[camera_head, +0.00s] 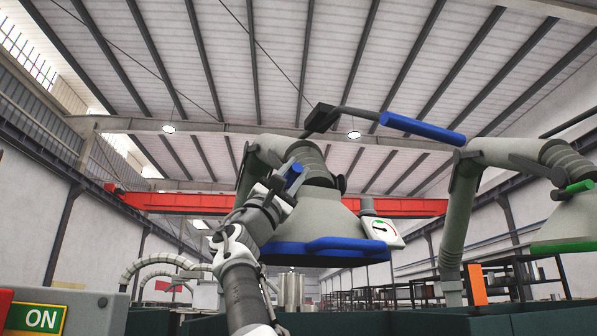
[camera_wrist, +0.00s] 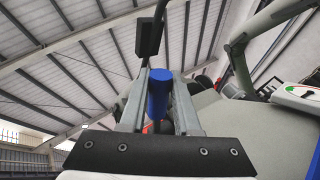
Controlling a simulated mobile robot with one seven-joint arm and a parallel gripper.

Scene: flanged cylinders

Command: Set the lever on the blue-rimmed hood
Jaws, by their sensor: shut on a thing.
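The blue-rimmed hood (camera_head: 318,220) is a grey cone hanging from a jointed duct, with a blue rim (camera_head: 290,252). A blue lever grip (camera_head: 294,174) stands beside the upper part of the hood. My gripper (camera_head: 287,178) is shut on this grip. In the wrist view the blue grip (camera_wrist: 158,92) sits between the two fingers of my gripper (camera_wrist: 160,105). The lever's lower part is hidden. A white dial (camera_head: 382,229) with a green and red arc and a black pointer is on the hood's right side; it also shows in the wrist view (camera_wrist: 298,92).
A black block (camera_head: 320,117) with a rod and long blue bar (camera_head: 422,128) is above the hood. A green-rimmed hood (camera_head: 568,220) hangs at the right. A grey box with an ON sign (camera_head: 36,318) is at the lower left. Shelves stand behind.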

